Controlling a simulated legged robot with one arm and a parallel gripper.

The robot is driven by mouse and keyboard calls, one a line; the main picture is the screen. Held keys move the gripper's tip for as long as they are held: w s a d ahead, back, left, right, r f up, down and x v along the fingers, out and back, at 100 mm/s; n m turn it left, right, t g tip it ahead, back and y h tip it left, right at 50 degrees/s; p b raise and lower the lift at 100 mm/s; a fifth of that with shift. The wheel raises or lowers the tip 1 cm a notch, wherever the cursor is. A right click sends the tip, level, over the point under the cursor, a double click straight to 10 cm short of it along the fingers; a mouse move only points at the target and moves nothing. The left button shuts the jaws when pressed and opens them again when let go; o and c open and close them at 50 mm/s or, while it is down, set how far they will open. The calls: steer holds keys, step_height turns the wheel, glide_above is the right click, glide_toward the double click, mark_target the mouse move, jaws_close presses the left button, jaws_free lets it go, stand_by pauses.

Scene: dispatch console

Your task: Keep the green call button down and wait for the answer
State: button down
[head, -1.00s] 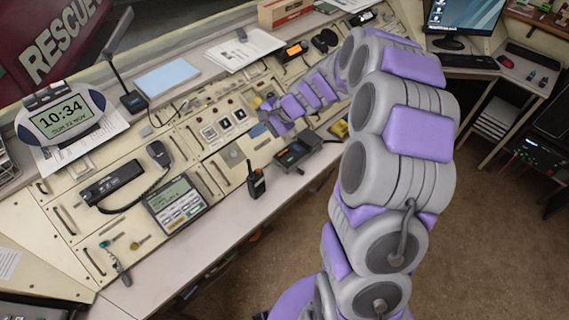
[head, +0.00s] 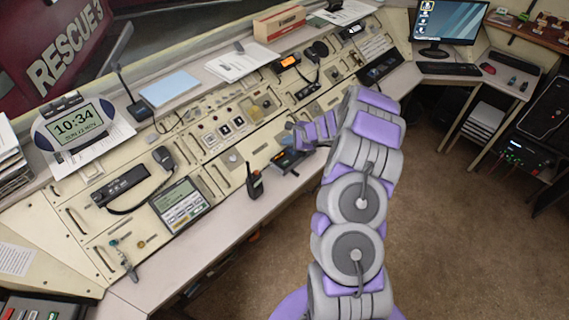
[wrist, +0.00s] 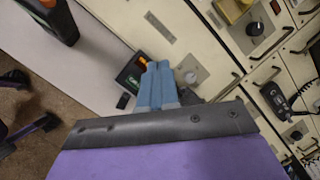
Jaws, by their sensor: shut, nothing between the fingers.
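I cannot make out a green call button for certain in either view. The console (head: 140,225) runs diagonally across the head view, with a panel of small square and round buttons (head: 225,130) left of my arm's end. My gripper (wrist: 158,68) shows in the wrist view with its two blue fingers together and nothing between them. Its tips are over the console's front part, beside a dark box with an orange part (wrist: 133,72) and left of a round knob on a square plate (wrist: 190,76). Contact cannot be told. In the head view my wrist hides part of the console.
A handheld radio (head: 254,181) stands near the console's front edge. A keypad unit with a screen (head: 180,203) and a corded handset (head: 163,158) are further left. A clock (head: 77,125) and papers stand behind. Carpeted floor (head: 440,210) is open at right.

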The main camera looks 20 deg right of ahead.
mark_target(286, 163)
steer(key=shift+d, duration=0.15)
steer(key=shift+f, duration=0.1)
step_height(286, 163, down, 8)
steer(key=b, duration=0.5)
steer(key=shift+b, duration=0.35)
steer(key=shift+f, duration=0.25)
steer(key=shift+a, duration=0.2)
stand_by(1.3)
steer(key=shift+f+b, duration=0.35)
steer(key=shift+b, duration=0.05)
